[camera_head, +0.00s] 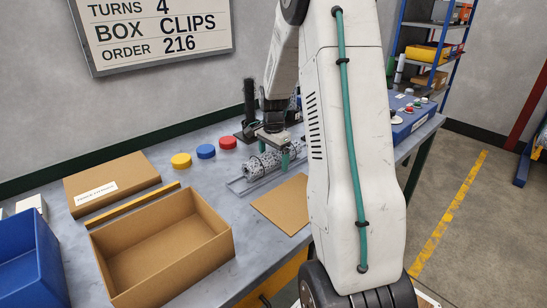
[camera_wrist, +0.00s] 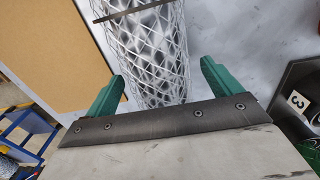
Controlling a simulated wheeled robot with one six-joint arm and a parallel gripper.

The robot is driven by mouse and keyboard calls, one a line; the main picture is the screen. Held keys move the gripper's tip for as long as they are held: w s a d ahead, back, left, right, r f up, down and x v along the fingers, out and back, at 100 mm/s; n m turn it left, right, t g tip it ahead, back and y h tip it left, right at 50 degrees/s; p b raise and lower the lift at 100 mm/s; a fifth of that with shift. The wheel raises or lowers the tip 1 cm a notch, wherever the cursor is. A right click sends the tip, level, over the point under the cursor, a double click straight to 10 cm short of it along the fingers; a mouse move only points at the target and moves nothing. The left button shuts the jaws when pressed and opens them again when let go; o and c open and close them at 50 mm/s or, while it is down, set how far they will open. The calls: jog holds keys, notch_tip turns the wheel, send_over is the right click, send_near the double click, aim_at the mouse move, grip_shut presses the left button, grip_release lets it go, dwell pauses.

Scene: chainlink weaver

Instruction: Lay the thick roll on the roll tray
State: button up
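The thick roll (camera_head: 258,166), a cylinder of silvery wire mesh, lies on its side on the roll tray (camera_head: 240,187), a grey, low-railed tray on the bench. The roll fills the middle of the wrist view (camera_wrist: 150,50), where a thin dark bar crosses above its upper part. My gripper (camera_head: 274,156) is over the roll, pointing down. In the wrist view, its two green fingers (camera_wrist: 162,85) are spread, one on each side of the roll, with a visible gap at least on the right. The roll's far end is partly hidden by my arm.
A brown cardboard sheet (camera_head: 284,203) lies in front of the tray. An open cardboard box (camera_head: 225,236) and a blue bin (camera_head: 50,250) stand to the left. Red (camera_head: 228,142), blue (camera_head: 205,151) and yellow (camera_head: 181,160) caps sit behind. A dark post (camera_head: 249,100) stands behind the tray.

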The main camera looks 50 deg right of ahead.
jog(key=shift+r, duration=3.9)
